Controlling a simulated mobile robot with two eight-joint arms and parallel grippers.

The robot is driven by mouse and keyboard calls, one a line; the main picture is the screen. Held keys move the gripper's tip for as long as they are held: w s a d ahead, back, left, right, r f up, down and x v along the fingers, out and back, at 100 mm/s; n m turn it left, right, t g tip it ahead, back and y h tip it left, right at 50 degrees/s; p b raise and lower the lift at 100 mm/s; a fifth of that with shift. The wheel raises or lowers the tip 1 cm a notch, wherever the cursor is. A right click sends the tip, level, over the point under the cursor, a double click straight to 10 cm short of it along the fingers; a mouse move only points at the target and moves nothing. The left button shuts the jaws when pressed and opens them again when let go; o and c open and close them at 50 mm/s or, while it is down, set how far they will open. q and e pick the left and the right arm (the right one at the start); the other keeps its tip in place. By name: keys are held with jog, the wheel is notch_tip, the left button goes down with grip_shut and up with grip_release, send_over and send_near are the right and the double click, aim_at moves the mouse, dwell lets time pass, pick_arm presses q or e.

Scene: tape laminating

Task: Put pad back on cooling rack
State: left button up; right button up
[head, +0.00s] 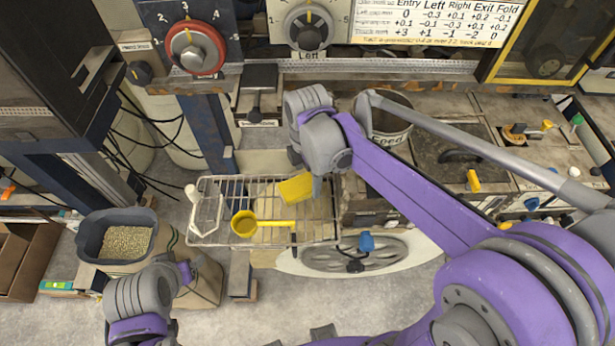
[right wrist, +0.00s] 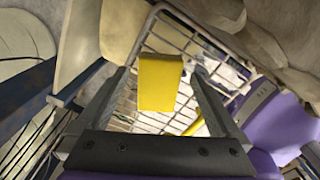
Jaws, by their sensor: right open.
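A yellow pad (head: 295,188) lies at the right part of the wire cooling rack (head: 262,178), slightly turned. In the right wrist view the pad (right wrist: 160,82) shows as a yellow block between the two dark fingers, with gaps on both sides and rack wires (right wrist: 190,35) behind it. My right gripper (head: 316,186) is at the pad's right end in the head view, pointing down, and is open. Whether the pad touches the wires cannot be told. My left arm is at the lower left; its gripper fingers do not show.
A yellow scoop (head: 245,223) and a white triangular frame (head: 206,214) are on the rack. A grey tub of pellets (head: 126,240) stands to the left. A grey handwheel (head: 355,256) is at the lower right of the rack, and a metal bucket (head: 388,120) is behind my right arm.

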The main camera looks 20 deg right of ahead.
aim_at(308, 183)
notch_tip(308, 183, up, 11)
jog(key=shift+f+p, duration=0.15)
jog(key=shift+p, duration=0.15)
jog(key=shift+s, duration=0.1)
